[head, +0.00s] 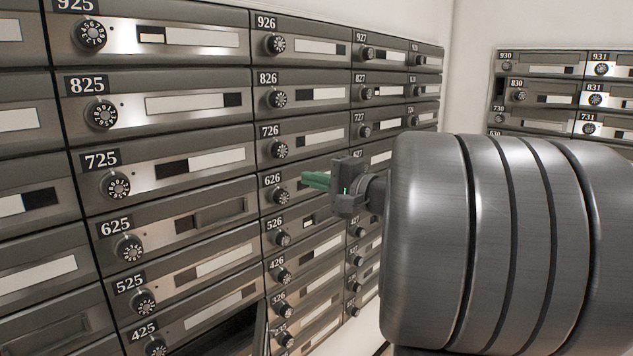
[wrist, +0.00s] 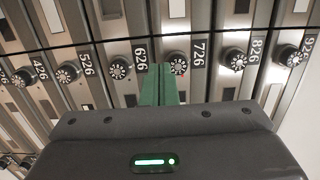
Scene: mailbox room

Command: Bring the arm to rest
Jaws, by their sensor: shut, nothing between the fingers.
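My gripper (head: 315,180) has green fingers and a dark body, and it is in front of the mailbox wall near box 626 in the head view. In the wrist view the green fingers (wrist: 158,85) are together, with nothing between them, pointing toward the boxes around 626 and 726. A gap to the wall cannot be judged exactly; the fingers do not visibly hold any dial or door. My large grey arm links fill the right of the head view and hide part of the wall.
A mailbox wall (head: 180,108) with numbered doors and round dials spans the left and middle. A dark open compartment (head: 225,335) shows at the lower middle, beside box 425. A second bank of boxes (head: 545,70) stands at the back right, past a white wall corner (head: 470,50).

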